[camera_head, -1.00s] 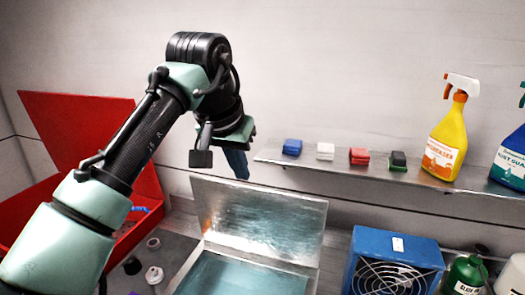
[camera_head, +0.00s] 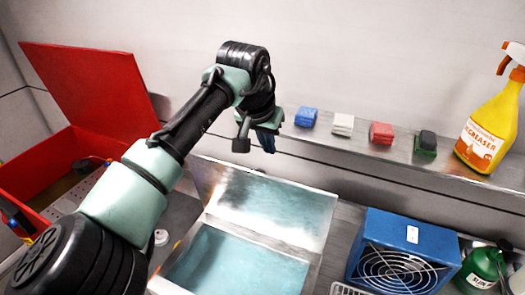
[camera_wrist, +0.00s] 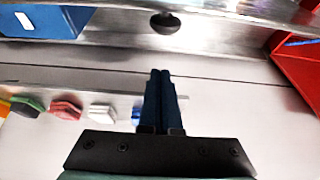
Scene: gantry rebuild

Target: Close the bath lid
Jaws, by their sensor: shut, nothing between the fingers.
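The bath (camera_head: 166,286) is a metal box with blue-green liquid, low in the middle of the head view. Its metal lid (camera_head: 272,205) stands raised at the back of the bath, tilted up toward the wall. My gripper (camera_head: 270,147) hangs above and behind the lid's upper left edge, near the wall, with dark blue fingers pointing down. In the wrist view my gripper (camera_wrist: 160,75) shows its two fingers pressed together and empty. I cannot tell whether the fingers touch the lid.
A shelf (camera_head: 360,141) on the wall holds several coloured blocks and a yellow spray bottle (camera_head: 489,125). A blue fan box (camera_head: 395,240) stands right of the bath, with a green bottle (camera_head: 482,270) beyond. An open red box (camera_head: 95,95) stands at the left.

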